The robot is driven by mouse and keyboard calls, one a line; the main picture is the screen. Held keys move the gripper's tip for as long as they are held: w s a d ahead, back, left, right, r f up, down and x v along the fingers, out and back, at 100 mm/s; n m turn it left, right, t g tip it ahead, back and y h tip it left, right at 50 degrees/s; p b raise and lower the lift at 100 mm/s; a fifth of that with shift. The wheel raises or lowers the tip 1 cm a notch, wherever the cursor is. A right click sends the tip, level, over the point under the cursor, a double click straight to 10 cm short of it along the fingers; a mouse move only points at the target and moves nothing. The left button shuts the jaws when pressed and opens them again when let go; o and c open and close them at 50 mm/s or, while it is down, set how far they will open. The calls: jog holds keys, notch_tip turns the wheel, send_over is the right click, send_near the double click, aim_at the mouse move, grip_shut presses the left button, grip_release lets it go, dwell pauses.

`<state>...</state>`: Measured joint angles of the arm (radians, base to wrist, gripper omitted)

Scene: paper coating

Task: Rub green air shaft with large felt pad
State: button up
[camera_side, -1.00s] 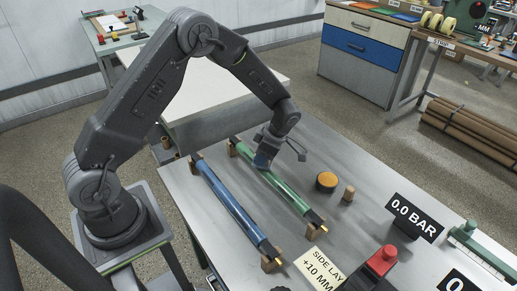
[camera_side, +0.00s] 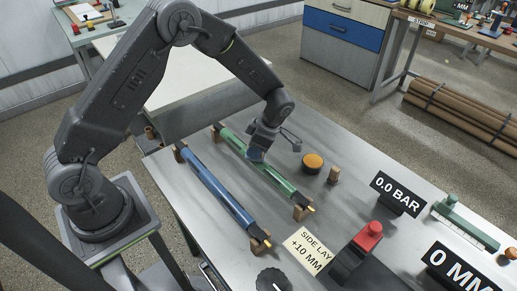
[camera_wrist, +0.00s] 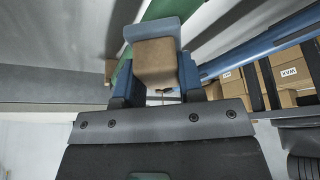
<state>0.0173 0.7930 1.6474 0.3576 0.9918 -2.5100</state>
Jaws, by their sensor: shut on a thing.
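The green air shaft (camera_side: 278,182) lies on wooden end blocks on the grey table, with a brass-coloured near end. My gripper (camera_side: 260,146) is over the shaft's middle, shut on the large felt pad. The pad's blue face (camera_side: 256,155) is low at the shaft and appears to touch it; the exact contact is hidden. In the wrist view my gripper's blue fingers (camera_wrist: 156,88) clasp the pad's tan block (camera_wrist: 155,62), with its blue-grey part beyond. The green shaft (camera_wrist: 122,80) runs behind the pad there.
A blue shaft (camera_side: 220,190) lies parallel on the left. An orange-topped round item (camera_side: 313,161) and a wooden peg (camera_side: 333,175) stand to the right. A side-lay card (camera_side: 308,250), a red-topped block (camera_side: 369,235) and a 0.0 BAR display (camera_side: 398,194) are nearer.

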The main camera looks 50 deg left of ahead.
jog(key=shift+a, duration=3.15)
jog(key=shift+a+r, duration=0.15)
notch_tip(320, 180, up, 8)
